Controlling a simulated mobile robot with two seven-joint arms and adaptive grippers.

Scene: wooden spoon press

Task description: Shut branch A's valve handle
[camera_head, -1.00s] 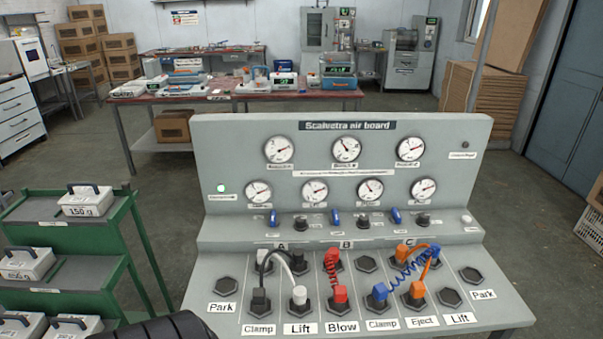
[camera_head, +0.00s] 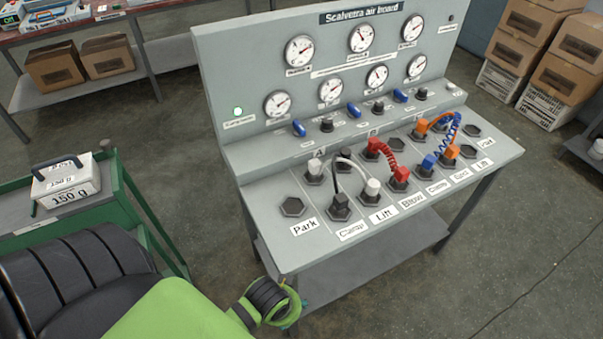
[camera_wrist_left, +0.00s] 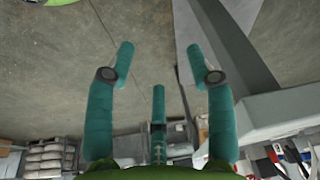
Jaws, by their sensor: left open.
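The grey air board (camera_head: 262,215) carries three blue valve handles in a row below its gauges. The leftmost handle (camera_head: 299,128), in line with branch A, looks lengthwise up the panel, slightly tilted. The middle handle (camera_head: 354,110) and right handle (camera_head: 400,95) look alike. My left gripper (camera_head: 289,304) is low in front of the board's near left corner, apart from it and well below the handles; its fingers are mostly hidden in the head view. In the left wrist view, its teal fingers (camera_wrist_left: 160,62) are spread and empty. My right gripper is not in view.
Black knobs (camera_head: 327,125) sit beside the blue handles. Black, white, red, blue and orange hose plugs (camera_head: 372,187) with hoses fill the sloped panel below. A green rack (camera_head: 125,205) with a 150 g weight (camera_head: 66,184) stands at the left.

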